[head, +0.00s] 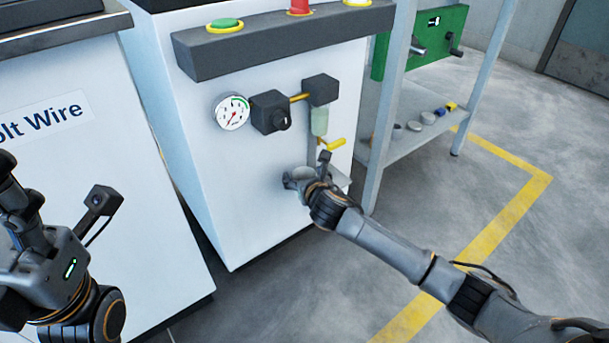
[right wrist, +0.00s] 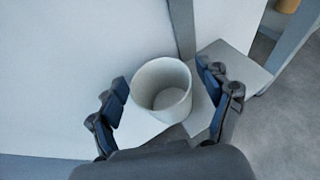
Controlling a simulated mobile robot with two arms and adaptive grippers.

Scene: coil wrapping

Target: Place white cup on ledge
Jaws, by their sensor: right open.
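The white cup (right wrist: 161,92) is upright and empty in the right wrist view. It appears to stand on the pale ledge (right wrist: 237,68), which juts from the white machine. My right gripper (right wrist: 165,93) is open, with dark blue-padded fingers on either side of the cup and gaps visible between. In the head view my right gripper (head: 303,178) is at the machine's front below the valve, hiding most of the cup. A corner of the ledge (head: 342,180) shows beside it. My left gripper (head: 18,215) is at the left edge, its fingertips not clearly visible.
A gauge (head: 232,112), a black valve (head: 270,112) and a pale tube with a yellow lever (head: 331,144) are above the right gripper. A grey shelf rack (head: 410,140) stands close on the right. The floor with yellow lines is clear.

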